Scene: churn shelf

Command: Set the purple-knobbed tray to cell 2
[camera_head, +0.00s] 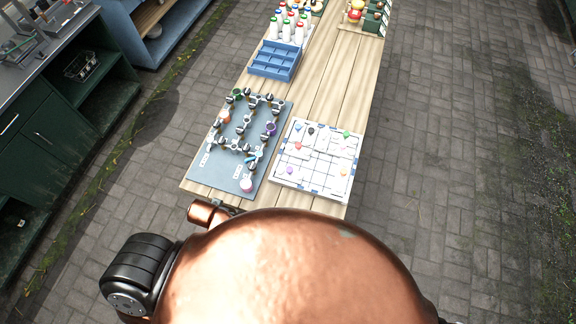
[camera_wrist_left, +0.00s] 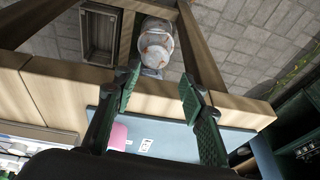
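A white panel (camera_head: 325,187) with a grid of white sliding pieces and small coloured knobs lies on the right of the wooden table. A purple knob (camera_head: 290,170) sits near its lower left; its tray's outline and any cell numbers are too small to read. My left gripper (camera_wrist_left: 158,92) is open, its two green fingers apart with nothing held between them. It is over the near edge of the table by the grey-blue board, which shows below the fingers in the left wrist view (camera_wrist_left: 172,141). The head view does not clearly show its fingers. My right gripper is not in view.
The grey-blue board (camera_head: 208,172) left of the panel bears pipes, coloured parts and a pink cylinder (camera_head: 246,184). A blue crate (camera_head: 274,72) and several bottles stand farther back. Bare table lies beyond the panel. Below the table, the left wrist view shows a bin (camera_wrist_left: 156,45).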

